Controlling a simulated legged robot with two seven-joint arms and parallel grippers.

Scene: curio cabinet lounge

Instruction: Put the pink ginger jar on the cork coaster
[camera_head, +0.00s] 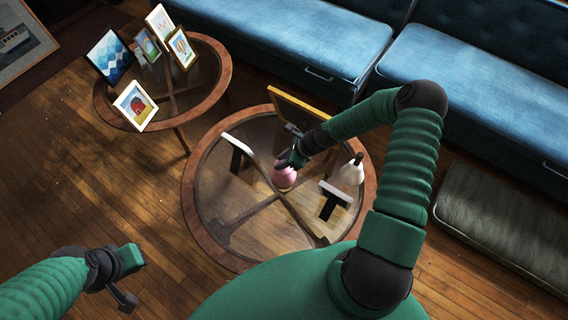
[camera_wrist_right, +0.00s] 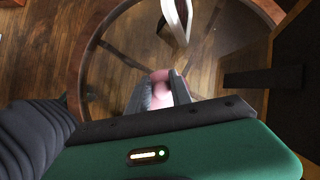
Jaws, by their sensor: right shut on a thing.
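The pink ginger jar (camera_head: 284,178) is a small round pink thing at the middle of the round glass-topped table (camera_head: 190,195). My right gripper (camera_head: 287,164) reaches down from above and is shut on it. In the right wrist view the pink jar (camera_wrist_right: 160,76) shows between the two fingers, partly hidden by them. I cannot tell whether the jar touches the glass. My left gripper (camera_head: 138,281) is open and empty over the wood floor at the lower left. I cannot make out the cork coaster in either view.
A white-topped dark stand (camera_head: 240,145) is left of the jar. Another (camera_head: 335,194) and a white vase (camera_head: 352,172) are right. A gold-edged frame (camera_head: 300,110) stands behind. A second table (camera_head: 220,80) holds several pictures. The glass's front part is clear.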

